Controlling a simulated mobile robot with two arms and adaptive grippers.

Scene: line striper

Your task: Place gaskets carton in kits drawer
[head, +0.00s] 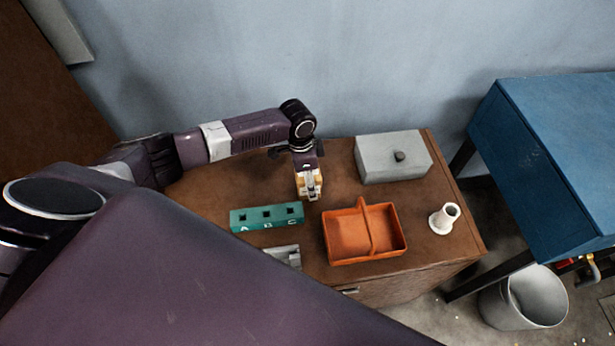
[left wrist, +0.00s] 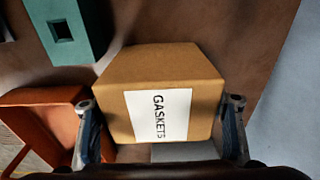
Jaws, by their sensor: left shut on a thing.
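The gaskets carton (left wrist: 160,80) is a brown cardboard box with a white label reading GASKETS. In the left wrist view it sits between both fingers of my left gripper (head: 309,192), which is shut on it. In the head view the gripper points down over the wooden cabinet top (head: 335,170), behind the orange basket. The carton is mostly hidden there, and I cannot tell if it touches the top. A drawer handle (head: 349,291) shows on the cabinet front; the drawer looks shut and no kits label is readable. My right gripper is not in view.
An orange handled basket (head: 345,238), a teal block marked A B C (head: 267,217), a grey lidded box (head: 392,160) and a white vase-like piece (head: 444,219) stand on the cabinet. A blue table (head: 555,150) and grey bin (head: 522,300) are at right.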

